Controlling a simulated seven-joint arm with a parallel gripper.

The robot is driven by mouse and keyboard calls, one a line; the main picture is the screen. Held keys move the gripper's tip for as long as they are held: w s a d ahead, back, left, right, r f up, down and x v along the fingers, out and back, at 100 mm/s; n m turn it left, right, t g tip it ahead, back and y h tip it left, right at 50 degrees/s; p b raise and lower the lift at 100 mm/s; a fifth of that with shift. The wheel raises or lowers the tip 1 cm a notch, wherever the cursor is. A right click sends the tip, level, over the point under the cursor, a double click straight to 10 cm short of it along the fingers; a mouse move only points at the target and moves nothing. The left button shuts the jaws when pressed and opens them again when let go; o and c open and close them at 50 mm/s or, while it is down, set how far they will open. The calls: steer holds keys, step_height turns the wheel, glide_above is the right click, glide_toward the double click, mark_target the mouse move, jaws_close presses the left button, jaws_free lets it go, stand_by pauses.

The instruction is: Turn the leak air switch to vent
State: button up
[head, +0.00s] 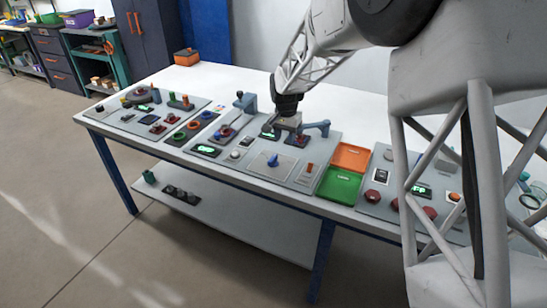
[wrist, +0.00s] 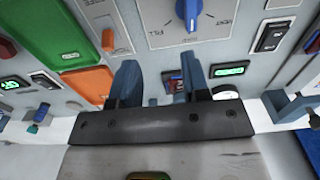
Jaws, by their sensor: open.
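A blue rotary knob (wrist: 188,12) sits on a grey plate at the top of the wrist view, cut by the frame edge. The marks FILL and VENT stand on either side of it, FILL left and VENT right. A white line on the knob points down in the picture, between the two marks. In the head view the same blue knob (head: 273,160) is on the middle panel. My gripper (wrist: 160,78) is open and empty, its two blue-grey fingers apart and away from the knob. In the head view my gripper (head: 288,121) is over the rear of that panel.
An orange tray (head: 351,157) and a green tray (head: 338,187) lie right of the panel. An orange-handled lever (head: 308,169) stands near the knob. A blue-grey bracket (head: 317,126) and a clamp post (head: 246,101) rise near my gripper. Other panels lie at left and right.

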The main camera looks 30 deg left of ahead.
glide_above(273, 157)
step_height(273, 157, down, 3)
steer(key=shift+s+f, duration=0.1)
steer(key=shift+f, duration=0.05)
steer(key=shift+f, duration=3.9)
steer(key=shift+c, duration=0.4)
jaws_close()
